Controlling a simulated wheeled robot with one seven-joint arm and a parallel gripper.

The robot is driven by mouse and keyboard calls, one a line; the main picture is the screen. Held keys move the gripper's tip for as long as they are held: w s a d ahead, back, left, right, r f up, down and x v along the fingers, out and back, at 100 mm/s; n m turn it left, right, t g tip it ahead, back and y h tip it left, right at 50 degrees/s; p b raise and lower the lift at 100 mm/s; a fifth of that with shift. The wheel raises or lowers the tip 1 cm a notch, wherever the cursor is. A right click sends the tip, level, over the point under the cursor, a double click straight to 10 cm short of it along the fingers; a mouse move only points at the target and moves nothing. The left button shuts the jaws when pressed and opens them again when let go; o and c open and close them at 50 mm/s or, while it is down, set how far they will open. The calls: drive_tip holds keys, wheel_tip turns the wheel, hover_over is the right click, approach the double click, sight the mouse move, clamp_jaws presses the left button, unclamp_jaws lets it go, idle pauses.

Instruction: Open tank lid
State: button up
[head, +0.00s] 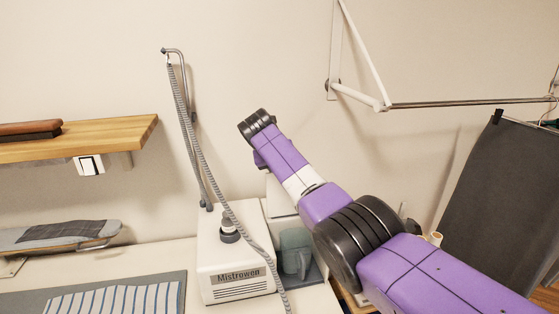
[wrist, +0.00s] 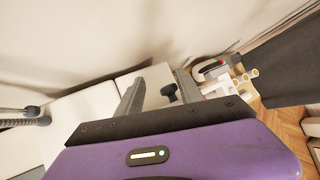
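My gripper (wrist: 158,76) is open in the wrist view, its two grey fingers spread apart. A black knob (wrist: 169,92) shows between the fingers, nearer the right one, on a white surface (wrist: 146,78) that looks like the tank lid. I see no contact between fingers and knob; the exact gap is unclear. In the head view my purple arm reaches over the back right of the counter and hides the knob and my fingers. Part of a white housing (head: 281,204) shows there beside the arm.
A white Mistrowen steam unit (head: 236,277) with a black cap (head: 229,231) and a grey hose (head: 190,125) stands left of my arm. A translucent jug (head: 296,252) stands beside it. A wooden shelf (head: 130,135) is at left. A dark cloth (head: 495,195) hangs at right.

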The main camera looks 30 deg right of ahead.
drive_tip(key=shift+b+v, duration=0.35)
drive_tip(key=shift+v, duration=1.85)
drive_tip(key=shift+a, duration=0.1)
drive_tip(key=shift+w, duration=0.1)
